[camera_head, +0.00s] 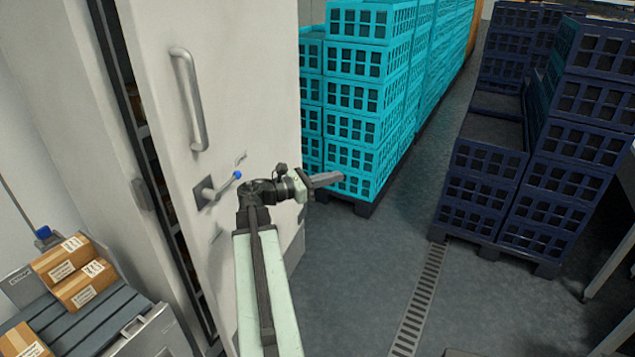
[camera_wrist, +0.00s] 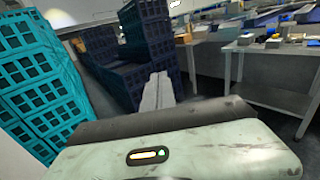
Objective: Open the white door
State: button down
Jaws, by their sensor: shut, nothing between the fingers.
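The white door (camera_head: 210,50) stands ajar at the left in the head view, with a dark gap along its left edge showing a little of the inside. It carries a grey vertical bar handle (camera_head: 190,100) and, lower down, a lever handle (camera_head: 220,188) with a blue tip. My gripper (camera_head: 340,178) is shut and empty, to the right of the lever and apart from it, pointing right. My arm hides part of the door's lower right. In the wrist view my gripper (camera_wrist: 158,92) points toward dark crates; the door's handles are out of that view.
Teal crates (camera_head: 365,100) are stacked behind the door, and dark blue crates (camera_head: 545,150) stand at the right. Grey floor (camera_head: 375,255) with a drain grate (camera_head: 418,300) is open between. Tables (camera_wrist: 265,95) show in the wrist view.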

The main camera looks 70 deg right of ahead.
jog(key=x, duration=0.6)
dwell(0.3)
dwell(1.2)
